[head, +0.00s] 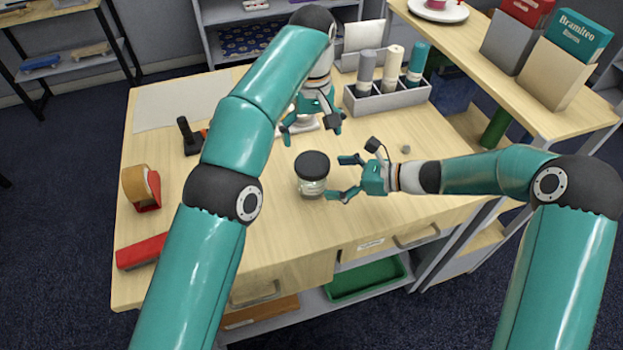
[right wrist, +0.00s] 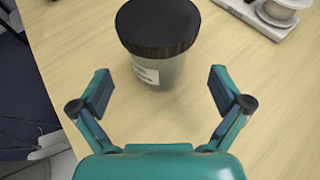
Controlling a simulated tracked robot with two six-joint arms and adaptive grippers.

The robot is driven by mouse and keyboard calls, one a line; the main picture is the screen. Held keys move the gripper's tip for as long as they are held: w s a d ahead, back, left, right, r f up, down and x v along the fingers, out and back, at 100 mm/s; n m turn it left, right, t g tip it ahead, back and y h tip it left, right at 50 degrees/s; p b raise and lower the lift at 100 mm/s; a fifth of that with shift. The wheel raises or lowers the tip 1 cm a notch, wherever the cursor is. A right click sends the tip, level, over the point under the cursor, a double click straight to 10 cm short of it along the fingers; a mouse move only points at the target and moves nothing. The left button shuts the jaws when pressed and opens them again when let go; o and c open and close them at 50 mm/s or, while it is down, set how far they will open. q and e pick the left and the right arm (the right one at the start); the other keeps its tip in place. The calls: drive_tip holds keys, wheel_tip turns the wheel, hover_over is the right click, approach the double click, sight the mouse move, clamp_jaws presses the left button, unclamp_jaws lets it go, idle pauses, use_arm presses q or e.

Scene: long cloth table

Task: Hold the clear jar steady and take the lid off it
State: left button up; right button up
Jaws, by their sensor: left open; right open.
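The clear jar (head: 311,187) stands upright on the wooden table, with its black lid (head: 312,164) on top. In the right wrist view the jar (right wrist: 160,72) has a white label, and the ribbed black lid (right wrist: 158,28) covers its top. My right gripper (head: 346,177) is open just right of the jar, its fingers pointing at it. In the right wrist view the jar is ahead of and between the open fingertips (right wrist: 160,92), not gripped. My left gripper (head: 311,131) is open and empty, pointing down behind the jar; my left arm partly hides the table.
A grey holder (head: 388,101) with several cylinders stands at the back. A tape dispenser (head: 141,188) and a red box (head: 141,251) lie at the left. The table in front of the jar is clear.

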sight(310, 178)
drive_tip(key=x, duration=0.7)
drive_tip(key=shift+c, duration=0.3)
